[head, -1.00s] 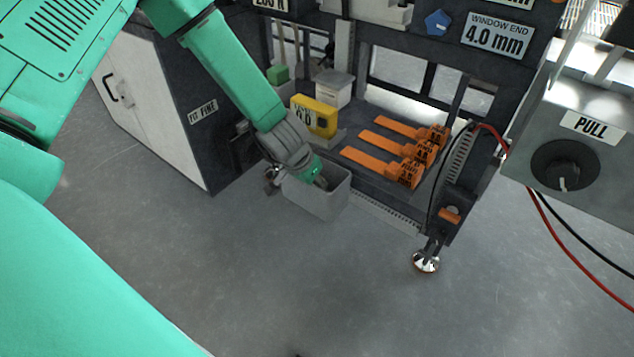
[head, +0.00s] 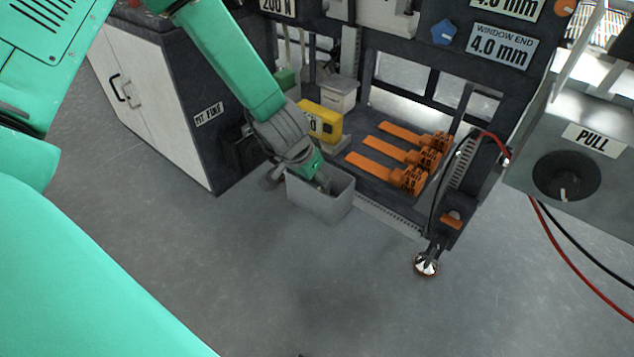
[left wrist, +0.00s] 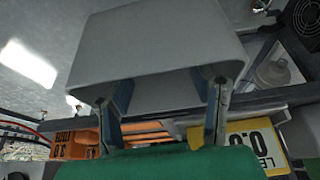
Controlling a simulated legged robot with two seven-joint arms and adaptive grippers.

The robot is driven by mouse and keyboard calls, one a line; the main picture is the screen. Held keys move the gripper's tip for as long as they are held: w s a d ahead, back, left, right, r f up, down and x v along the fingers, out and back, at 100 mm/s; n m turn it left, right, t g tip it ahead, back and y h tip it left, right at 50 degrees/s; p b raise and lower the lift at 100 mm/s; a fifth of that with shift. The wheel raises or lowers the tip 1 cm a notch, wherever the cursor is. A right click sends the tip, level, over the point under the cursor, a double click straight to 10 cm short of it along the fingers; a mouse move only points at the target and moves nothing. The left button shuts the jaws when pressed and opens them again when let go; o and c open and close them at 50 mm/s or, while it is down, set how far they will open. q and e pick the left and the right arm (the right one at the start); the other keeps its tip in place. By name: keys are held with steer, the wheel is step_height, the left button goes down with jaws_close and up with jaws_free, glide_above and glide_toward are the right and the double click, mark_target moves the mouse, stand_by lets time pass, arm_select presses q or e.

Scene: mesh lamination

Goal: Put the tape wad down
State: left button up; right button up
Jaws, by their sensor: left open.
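My left gripper (head: 324,184) is at the open top of a light grey bin (head: 318,208) below the machine's shelf. In the left wrist view, my left gripper's two fingers (left wrist: 164,105) stand wide apart with nothing seen between them. The bin's pale wall (left wrist: 165,50) fills the upper middle of that view, just beyond the fingers. I cannot see the tape wad in either view; the bin's inside is mostly hidden. My right gripper is not in view.
Several orange-handled tools (head: 395,155) lie on the shelf right of the bin. A yellow labelled block (head: 322,120) and a white-lidded box (head: 338,92) stand behind it. A dark cabinet (head: 205,90) is at left. The grey floor (head: 300,270) in front is clear.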

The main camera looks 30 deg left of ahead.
arm_select(q)
steer(key=v, duration=0.2)
steer(key=p+v, duration=0.1)
steer(key=v, duration=0.1)
steer(key=d+p+v, duration=0.1)
steer(key=v, duration=0.2)
steer(key=shift+w+r, duration=0.1)
steer(key=shift+r, duration=0.35)
steer(key=s+d+f+g, duration=0.1)
steer(key=s+f+g, duration=0.1)
steer(key=s+f, duration=0.5)
steer(key=s+d+f+g, duration=0.2)
steer(key=s+f, duration=0.5)
steer(key=s, duration=1.2)
steer(key=shift+f, duration=0.25)
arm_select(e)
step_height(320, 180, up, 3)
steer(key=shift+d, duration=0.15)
